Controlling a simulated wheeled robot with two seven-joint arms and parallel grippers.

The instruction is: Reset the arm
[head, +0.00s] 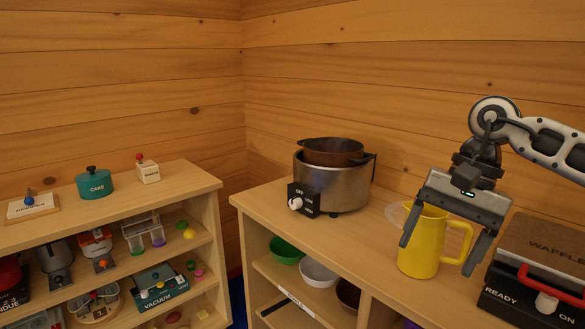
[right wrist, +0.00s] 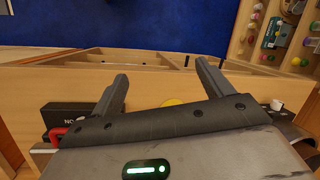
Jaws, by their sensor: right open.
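My right gripper (head: 436,252) is open above the right shelf unit, its two fingers pointing down on either side of a yellow pitcher (head: 421,246). The pitcher stands upright on the counter, and its top is partly hidden by the gripper. I cannot tell whether the fingers touch it. In the right wrist view the open fingers (right wrist: 160,88) reach out over the shelf edge, with a bit of yellow (right wrist: 172,102) between them. My left gripper is not in view.
On the right counter (head: 300,222) stand a metal cooker (head: 330,185) with a brown pot (head: 333,151) at the back and a waffle maker (head: 540,270) right of the pitcher. Bowls sit on the shelf below. A left shelf unit (head: 130,190) holds toys and appliances. Blue floor (right wrist: 130,22) lies beyond the edge.

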